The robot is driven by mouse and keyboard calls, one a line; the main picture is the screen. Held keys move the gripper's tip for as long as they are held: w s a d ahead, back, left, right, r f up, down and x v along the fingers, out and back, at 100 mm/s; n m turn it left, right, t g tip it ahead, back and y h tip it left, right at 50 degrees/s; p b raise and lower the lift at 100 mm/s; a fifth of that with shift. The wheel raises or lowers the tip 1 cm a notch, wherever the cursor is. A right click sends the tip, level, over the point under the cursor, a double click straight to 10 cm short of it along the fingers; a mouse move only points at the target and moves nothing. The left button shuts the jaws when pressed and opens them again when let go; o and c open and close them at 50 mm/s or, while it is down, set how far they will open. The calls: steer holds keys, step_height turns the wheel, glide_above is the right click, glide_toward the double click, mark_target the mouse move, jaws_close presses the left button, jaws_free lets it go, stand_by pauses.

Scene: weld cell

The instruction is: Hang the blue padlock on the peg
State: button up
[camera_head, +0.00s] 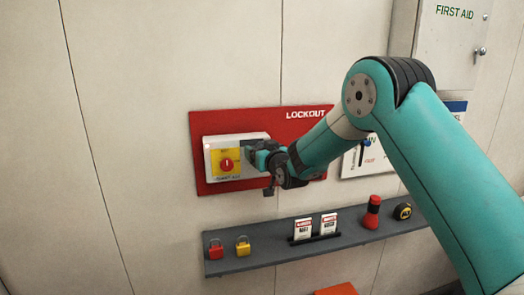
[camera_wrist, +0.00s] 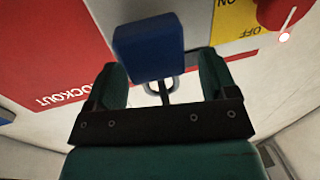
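The blue padlock (camera_wrist: 148,48) shows in the wrist view, its body towards the top of the picture and its metal shackle below. A dark bar, apparently the peg (camera_wrist: 165,92), shows at the shackle; I cannot tell for certain whether it passes through the loop. My gripper (camera_wrist: 163,72) is open, one finger on each side of the padlock, with a clear gap on the right; contact on the left is unclear. In the head view my gripper (camera_head: 262,156) is at the red lockout board (camera_head: 230,121), beside the switch box, and the padlock is hidden.
The switch box (camera_head: 211,160) has a yellow plate and red knob. Below, a grey shelf (camera_head: 270,250) holds red (camera_head: 215,249) and yellow (camera_head: 243,246) padlocks, tags, a red cylinder (camera_head: 372,212) and a tape measure (camera_head: 403,211). A first-aid cabinet (camera_head: 450,45) hangs upper right.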

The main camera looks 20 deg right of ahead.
steer(key=s+d+b, duration=0.3)
steer(key=s+b, duration=0.6)
steer(key=s, duration=0.8)
steer(key=s+a+f+n+g+y+b, duration=0.1)
steer(key=s+a+f+g, duration=0.25)
steer(key=s, duration=0.25)
steer(key=s+a+f+n+g+y+b, duration=0.1)
steer(key=s+a+f+g+y, duration=0.15)
steer(key=s+a+g, duration=0.35)
steer(key=s+d+f+n+g+h+b, duration=0.1)
steer(key=s+g, duration=0.3)
steer(key=s, duration=0.6)
steer(key=s+d+f+n+g+h+b, duration=0.1)
steer(key=s+f+g, duration=0.3)
steer(key=s, duration=0.6)
steer(key=shift+s+f+n, duration=0.15)
steer(key=shift+s+n, duration=0.2)
steer(key=shift+n, duration=0.05)
